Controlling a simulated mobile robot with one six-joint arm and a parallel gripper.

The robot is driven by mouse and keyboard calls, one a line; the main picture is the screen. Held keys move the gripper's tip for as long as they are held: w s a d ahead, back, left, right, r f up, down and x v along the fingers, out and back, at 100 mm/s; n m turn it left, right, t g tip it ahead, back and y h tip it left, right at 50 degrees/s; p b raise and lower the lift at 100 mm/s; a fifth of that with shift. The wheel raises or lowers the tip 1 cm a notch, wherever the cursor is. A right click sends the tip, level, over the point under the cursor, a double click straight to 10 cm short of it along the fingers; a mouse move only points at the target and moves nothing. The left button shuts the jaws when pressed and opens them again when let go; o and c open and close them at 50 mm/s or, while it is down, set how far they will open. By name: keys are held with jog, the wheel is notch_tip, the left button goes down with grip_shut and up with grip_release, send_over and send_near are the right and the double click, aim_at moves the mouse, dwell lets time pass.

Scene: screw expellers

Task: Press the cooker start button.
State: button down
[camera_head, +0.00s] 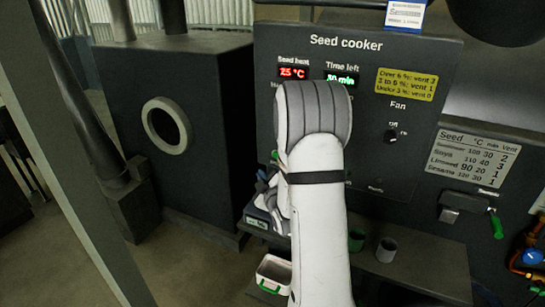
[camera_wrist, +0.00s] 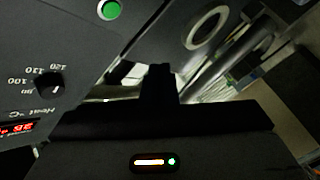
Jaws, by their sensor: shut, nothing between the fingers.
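The dark panel marked Seed cooker (camera_head: 345,57) stands ahead in the head view, partly hidden behind my white arm. A round green button (camera_wrist: 110,10) with a pale rim shows on the panel at the top of the wrist view. A small bit of green, likely this button, shows at the arm's left edge in the head view (camera_head: 275,155). My gripper (camera_wrist: 158,70) is shut and empty, its dark fingers apart from the button in the wrist picture. Their distance from the panel is hard to tell. No label is readable on the button.
A heat knob (camera_wrist: 50,87) sits near the button. The red display (camera_head: 293,73) reads 25 °C, the green display (camera_head: 341,79) 30 min. The fan knob (camera_head: 390,136) is right of my arm. A shelf with cups (camera_head: 387,250) lies below; a dark box (camera_head: 215,85) stands left.

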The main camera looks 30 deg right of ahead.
jog(key=shift+w+d+p, duration=0.25)
jog(key=shift+w+d, duration=0.65)
jog(key=shift+d, duration=0.25)
jog(key=shift+w+d+p, duration=0.2)
jog(key=shift+w+d, duration=0.65)
jog(key=shift+d, duration=0.25)
jog(key=shift+w+d+p, duration=0.25)
jog(key=shift+w+d, duration=0.65)
jog(key=shift+d, duration=0.25)
jog(key=shift+w+d+b, duration=0.3)
jog(key=shift+b, duration=0.4)
jog(key=shift+w+d+b, duration=0.25)
jog(key=shift+d+b, duration=0.1)
jog(key=shift+b, duration=0.05)
jog(key=shift+s+a+b, duration=0.5)
jog(key=shift+a+b, duration=0.15)
jog(key=shift+b, duration=0.05)
